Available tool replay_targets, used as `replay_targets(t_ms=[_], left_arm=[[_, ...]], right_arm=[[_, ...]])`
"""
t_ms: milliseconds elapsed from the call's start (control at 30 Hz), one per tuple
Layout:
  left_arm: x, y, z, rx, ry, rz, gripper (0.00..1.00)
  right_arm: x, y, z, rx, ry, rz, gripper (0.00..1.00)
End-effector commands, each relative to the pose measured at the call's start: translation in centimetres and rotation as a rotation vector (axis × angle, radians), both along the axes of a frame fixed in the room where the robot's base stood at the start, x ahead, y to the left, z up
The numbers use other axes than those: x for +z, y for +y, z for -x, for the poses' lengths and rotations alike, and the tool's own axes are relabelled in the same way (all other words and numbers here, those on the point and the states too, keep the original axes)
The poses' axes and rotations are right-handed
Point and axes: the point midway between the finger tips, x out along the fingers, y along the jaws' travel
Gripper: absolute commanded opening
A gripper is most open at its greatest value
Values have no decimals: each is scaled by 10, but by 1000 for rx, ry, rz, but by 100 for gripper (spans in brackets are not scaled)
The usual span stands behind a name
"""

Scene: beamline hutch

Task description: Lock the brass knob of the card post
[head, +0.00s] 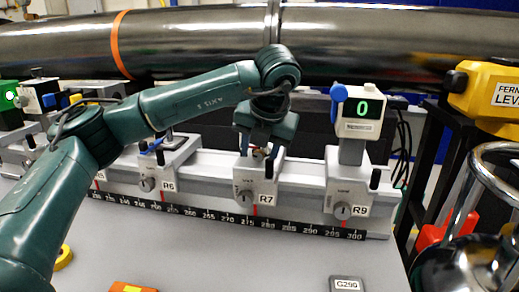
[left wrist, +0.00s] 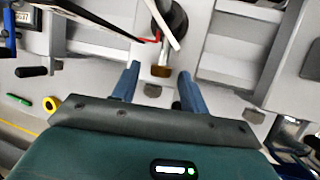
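The brass knob (left wrist: 160,72) shows in the left wrist view at the foot of a post, with a dark round part and a pale strip (left wrist: 167,24) above it. My left gripper (left wrist: 158,78) is open, one blue finger on each side of the knob, with gaps visible. I cannot tell whether the fingers are level with it. In the head view, my left gripper (head: 260,153) points down over the carrier labelled R7 (head: 258,190). It hides most of the post there. My right gripper is in neither view.
Carrier R6 (head: 165,180) stands left of R7, and R9 (head: 345,190) with a display reading 0 (head: 362,112) stands right. All sit on a scaled rail (head: 300,178). A large dark pipe (head: 400,45) runs behind. The grey tabletop (head: 210,255) in front is mostly clear.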

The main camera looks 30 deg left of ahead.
Motion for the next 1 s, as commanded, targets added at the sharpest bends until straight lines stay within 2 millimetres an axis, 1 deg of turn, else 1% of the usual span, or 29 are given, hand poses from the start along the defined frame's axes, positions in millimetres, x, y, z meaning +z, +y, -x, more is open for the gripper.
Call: replay_targets(t_ms=[233,367,467,567,633,733,900,1000], left_arm=[[1,0,0,0,-1,1,44],[11,-4,3,-1,-3,1,44],[27,-9,9,-1,-5,1,44],[48,-17,15,-3,-6,1,44],[65,-22,21,-2,-7,0,44],[85,-29,28,-1,-7,0,44],[108,-37,37,0,-4,-1,44],[115,-40,40,0,-2,0,44]], right_arm=[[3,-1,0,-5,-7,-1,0],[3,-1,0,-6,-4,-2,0],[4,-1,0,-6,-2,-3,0],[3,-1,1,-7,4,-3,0],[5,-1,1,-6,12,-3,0],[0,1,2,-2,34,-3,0],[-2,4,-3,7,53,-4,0],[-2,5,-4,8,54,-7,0]])
